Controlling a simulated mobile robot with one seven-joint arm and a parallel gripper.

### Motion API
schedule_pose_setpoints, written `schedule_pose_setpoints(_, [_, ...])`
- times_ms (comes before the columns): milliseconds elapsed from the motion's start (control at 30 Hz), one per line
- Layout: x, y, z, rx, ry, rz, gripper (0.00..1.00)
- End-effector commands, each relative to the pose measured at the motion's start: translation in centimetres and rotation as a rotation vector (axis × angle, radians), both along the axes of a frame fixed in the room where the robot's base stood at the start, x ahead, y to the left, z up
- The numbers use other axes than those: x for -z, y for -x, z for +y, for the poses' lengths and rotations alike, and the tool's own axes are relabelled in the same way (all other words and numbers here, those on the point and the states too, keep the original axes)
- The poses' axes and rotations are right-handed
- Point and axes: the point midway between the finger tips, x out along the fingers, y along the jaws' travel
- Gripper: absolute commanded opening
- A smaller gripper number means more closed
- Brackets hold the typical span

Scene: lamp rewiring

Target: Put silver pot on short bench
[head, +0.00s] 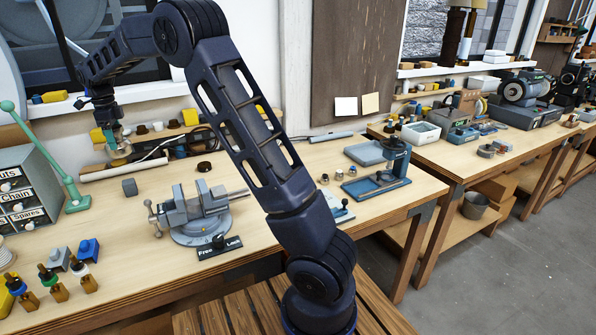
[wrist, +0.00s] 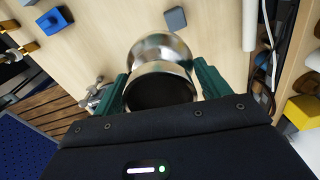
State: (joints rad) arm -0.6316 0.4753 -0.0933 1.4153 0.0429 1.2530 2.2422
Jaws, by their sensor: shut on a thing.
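The silver pot (wrist: 160,70) is a shiny, round-bodied metal vessel with a wide dark mouth facing the wrist camera. My gripper (wrist: 160,88) is shut on it, with a green finger on each side. In the head view the pot (head: 118,150) is small, at the far left above the back of the workbench, below my gripper (head: 114,138). I cannot tell whether it touches the tabletop. A low slatted wooden bench (head: 240,312) stands in front of the workbench, partly hidden by my arm; it looks like the short bench.
On the workbench (head: 130,215) stand a grey vise (head: 200,215), a drawer cabinet (head: 25,195) with a green lever press, small bottles and a blue-based stand (head: 378,185). A white roll (head: 122,168) lies near the pot. The slats in view are bare.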

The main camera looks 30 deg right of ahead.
Motion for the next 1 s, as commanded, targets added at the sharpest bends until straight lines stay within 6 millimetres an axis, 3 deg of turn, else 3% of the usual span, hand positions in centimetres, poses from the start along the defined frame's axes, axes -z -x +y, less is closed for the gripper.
schedule_pose_setpoints(33, [0.1, -1.5, -1.9, 0.024, 0.0, 0.0, 0.44])
schedule_pose_setpoints(200, [0.4, -5.4, -7.8, 0.084, 0.0, -0.001, 0.44])
schedule_pose_setpoints(500, [1.0, -11.1, -19.1, 0.188, 0.001, -0.001, 0.44])
schedule_pose_setpoints(700, [1.5, -13.8, -27.1, 0.259, 0.002, 0.0, 0.44])
schedule_pose_setpoints(1000, [2.2, -16.4, -39.8, 0.366, 0.002, 0.0, 0.44])
